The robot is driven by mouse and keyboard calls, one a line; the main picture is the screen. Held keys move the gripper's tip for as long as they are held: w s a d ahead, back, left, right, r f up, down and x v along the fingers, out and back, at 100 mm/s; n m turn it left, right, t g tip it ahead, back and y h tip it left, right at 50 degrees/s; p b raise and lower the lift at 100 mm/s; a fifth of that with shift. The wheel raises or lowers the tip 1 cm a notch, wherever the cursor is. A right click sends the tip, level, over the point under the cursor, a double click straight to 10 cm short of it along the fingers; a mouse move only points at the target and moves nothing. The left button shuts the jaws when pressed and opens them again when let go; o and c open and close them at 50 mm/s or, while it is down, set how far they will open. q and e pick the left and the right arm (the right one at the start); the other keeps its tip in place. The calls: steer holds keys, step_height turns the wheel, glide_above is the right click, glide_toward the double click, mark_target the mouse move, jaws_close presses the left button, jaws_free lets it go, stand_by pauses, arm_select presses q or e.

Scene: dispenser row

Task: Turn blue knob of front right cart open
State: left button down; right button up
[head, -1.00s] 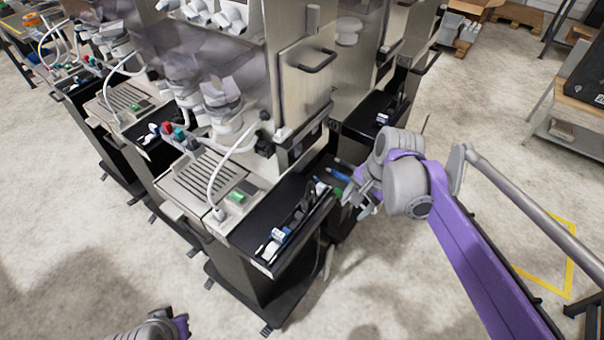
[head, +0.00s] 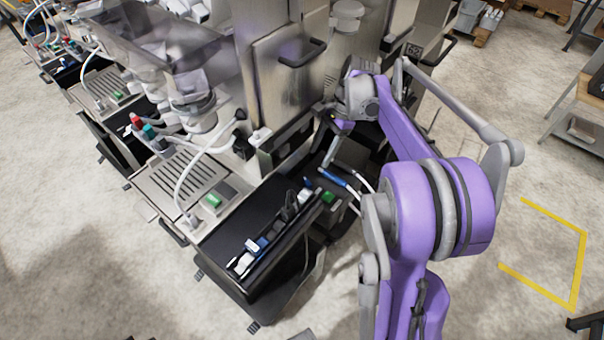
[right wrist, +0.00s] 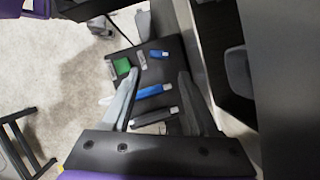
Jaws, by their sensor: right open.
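The front right cart (head: 200,240) stands at the centre of the head view, with a grated top and a black front shelf. A blue-sleeved piece (head: 334,178) lies at the cart's right side. My right gripper (right wrist: 158,75) is open and empty in the right wrist view. A blue handle-like piece (right wrist: 150,91) shows between its fingers; contact cannot be told. In the head view my right arm hides much of this area. My left gripper is not in view.
A green block (head: 328,197) lies near the blue-sleeved piece; a green piece (right wrist: 122,65) also shows in the right wrist view. A steel door with a handle (head: 300,55) rises behind the cart. Open floor with yellow tape (head: 575,270) lies at right.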

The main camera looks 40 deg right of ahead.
mark_target(307, 180)
steer(key=x, duration=1)
steer(key=shift+b, duration=0.3)
steer(key=shift+r, duration=0.1)
jaws_close()
steer(key=shift+n, duration=0.7)
steer(key=shift+g, duration=0.3)
jaws_free()
